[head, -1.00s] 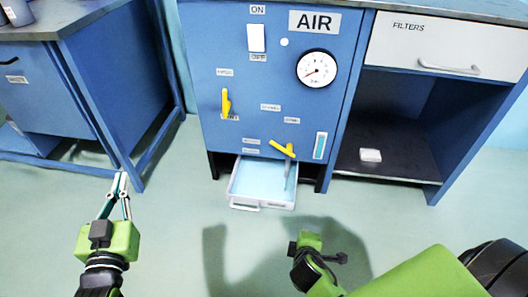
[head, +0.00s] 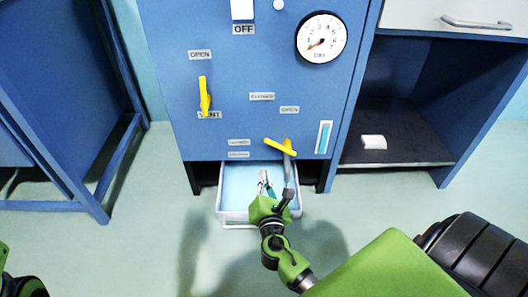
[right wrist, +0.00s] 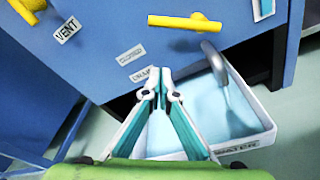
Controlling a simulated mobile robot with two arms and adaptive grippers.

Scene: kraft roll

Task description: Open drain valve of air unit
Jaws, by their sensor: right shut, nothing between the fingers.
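The air unit (head: 225,120) is a blue cabinet. Low on its front is a yellow drain valve handle (head: 280,147), tilted slightly, its free end pointing left from its pivot. In the right wrist view the handle (right wrist: 180,22) lies nearly level. A grey spout (right wrist: 214,62) curves down from it over a white water tray (head: 232,217) with a pale blue inside. My right gripper (head: 265,183) is shut and empty, below the handle and in front of the cabinet, apart from the handle. Its closed fingertips (right wrist: 161,75) also show in the right wrist view. My left gripper is out of view.
A yellow vent handle (head: 204,93) points up on the left. The gauge (head: 321,39) and sight glass (head: 324,137) are on the right. A shelf (head: 405,145) holds a small white block (head: 374,142). A blue bench (head: 60,100) stands left. The front floor is open.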

